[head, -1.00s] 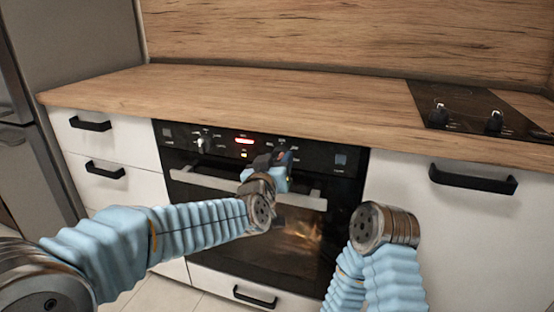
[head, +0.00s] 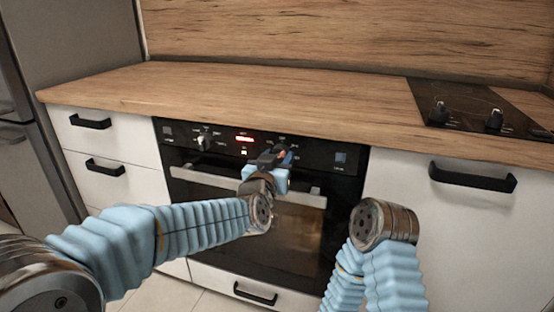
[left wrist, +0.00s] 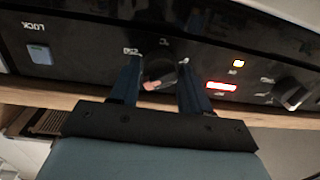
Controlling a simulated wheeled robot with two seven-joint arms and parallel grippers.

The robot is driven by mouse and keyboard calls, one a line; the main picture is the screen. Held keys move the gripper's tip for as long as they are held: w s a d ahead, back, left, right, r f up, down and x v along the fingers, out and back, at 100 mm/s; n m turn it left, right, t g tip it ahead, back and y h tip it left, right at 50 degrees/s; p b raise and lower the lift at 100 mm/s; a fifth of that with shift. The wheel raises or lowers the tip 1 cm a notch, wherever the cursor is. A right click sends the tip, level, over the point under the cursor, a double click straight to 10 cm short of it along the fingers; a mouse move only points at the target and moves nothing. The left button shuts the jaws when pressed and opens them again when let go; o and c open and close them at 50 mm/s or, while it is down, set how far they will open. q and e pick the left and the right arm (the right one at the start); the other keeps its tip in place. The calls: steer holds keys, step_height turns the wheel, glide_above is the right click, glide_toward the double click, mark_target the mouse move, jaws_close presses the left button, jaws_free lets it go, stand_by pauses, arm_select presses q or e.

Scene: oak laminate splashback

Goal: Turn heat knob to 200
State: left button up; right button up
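The oven's black control panel (head: 315,155) carries two knobs. The right knob (left wrist: 158,72) shows in the left wrist view, dark with a reddish patch, between the two fingers of my left gripper (left wrist: 158,82). A narrow gap shows beside the knob, so the fingers look open around it. In the head view my left gripper (head: 274,156) is at the panel and hides most of that knob. The scale numbers are too small or covered to read. My right forearm shows in the head view, but its gripper does not.
The left knob (head: 204,142) and a red lit display (head: 244,139) are on the same panel. A lock button (left wrist: 40,54) is at the panel's other end. The oven handle (head: 215,180) runs just below, and the wooden worktop (head: 220,95) juts out above.

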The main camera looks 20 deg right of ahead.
arm_select(q)
steer(key=o, duration=0.3)
steer(key=b+v, duration=0.1)
steer(key=v, duration=1.3)
steer(key=shift+w, duration=0.1)
